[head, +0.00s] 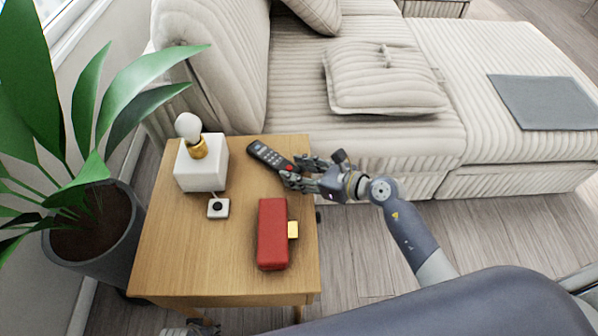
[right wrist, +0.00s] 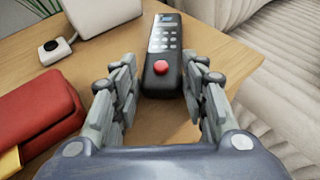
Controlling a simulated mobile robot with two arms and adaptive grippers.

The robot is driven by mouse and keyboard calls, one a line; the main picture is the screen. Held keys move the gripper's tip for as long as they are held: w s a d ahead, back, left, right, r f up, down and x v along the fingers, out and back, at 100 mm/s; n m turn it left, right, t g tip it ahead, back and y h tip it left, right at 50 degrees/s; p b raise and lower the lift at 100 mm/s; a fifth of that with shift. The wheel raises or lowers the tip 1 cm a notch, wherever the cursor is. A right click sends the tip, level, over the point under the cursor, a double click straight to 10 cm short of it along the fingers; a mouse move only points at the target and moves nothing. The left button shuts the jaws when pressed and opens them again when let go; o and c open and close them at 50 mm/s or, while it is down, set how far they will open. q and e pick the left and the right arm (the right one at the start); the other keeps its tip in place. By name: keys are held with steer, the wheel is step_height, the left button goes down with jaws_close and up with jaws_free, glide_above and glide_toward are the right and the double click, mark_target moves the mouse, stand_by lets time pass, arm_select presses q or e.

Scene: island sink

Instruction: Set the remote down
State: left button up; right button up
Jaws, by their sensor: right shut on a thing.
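The dark remote (head: 268,156) with light buttons and a red button is over the back right part of the wooden side table (head: 165,255). My right gripper (head: 291,174) reaches in from the right and is shut on the near end of the remote. In the right wrist view the remote (right wrist: 162,60) points away from me between the two fingers (right wrist: 163,95), its red button near them. I cannot tell whether its underside touches the tabletop. Part of my left gripper (head: 192,328) shows at the bottom edge of the head view; its fingers are unclear.
A red case (head: 272,235) with a yellow tab lies on the table's front right. A white lamp base with a bulb (head: 202,165) and a small white device (head: 218,208) stand left. A potted plant (head: 90,225) is beside the table; a sofa (head: 390,130) lies behind and right.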

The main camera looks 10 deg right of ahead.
steer(key=shift+f, duration=0.1)
arm_select(q)
steer(key=shift+w+r, duration=0.1)
steer(key=shift+r, duration=0.15)
arm_select(e)
steer(key=o, duration=1.1)
arm_select(q)
steer(key=f, duration=0.1)
steer(key=s+f, duration=0.1)
steer(key=f+p, duration=0.1)
steer(key=shift+s+a, duration=0.15)
steer(key=shift+s, duration=0.1)
arm_select(e)
steer(key=v, duration=1.2)
